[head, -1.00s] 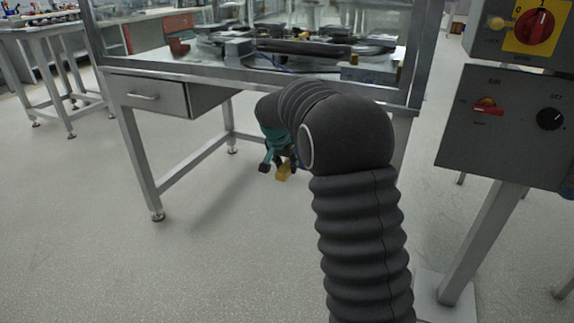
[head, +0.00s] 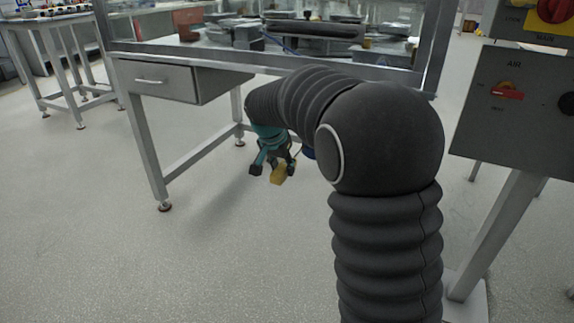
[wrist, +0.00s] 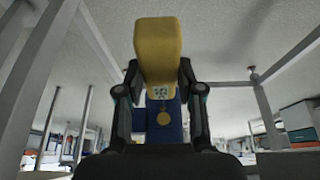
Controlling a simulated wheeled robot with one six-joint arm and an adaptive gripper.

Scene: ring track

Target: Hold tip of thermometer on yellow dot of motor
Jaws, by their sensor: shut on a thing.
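My gripper (head: 268,168) hangs in front of the bench, below the level of its top, pointing downward. It is shut on a yellow thing (head: 278,174), which looks like the thermometer. In the wrist view the yellow body (wrist: 158,45) sits between the two dark fingers, with a small pale display at its lower end. I cannot tell which end is the thermometer's tip. I cannot make out a motor or its yellow dot for certain in either view.
A glass-walled bench (head: 270,62) with a drawer (head: 152,80) stands ahead, with dark equipment (head: 312,30) on its top behind the glass. A grey control box (head: 510,105) with a red switch stands on a post at right. Another bench (head: 50,25) is far left. Open floor (head: 90,250) lies at left.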

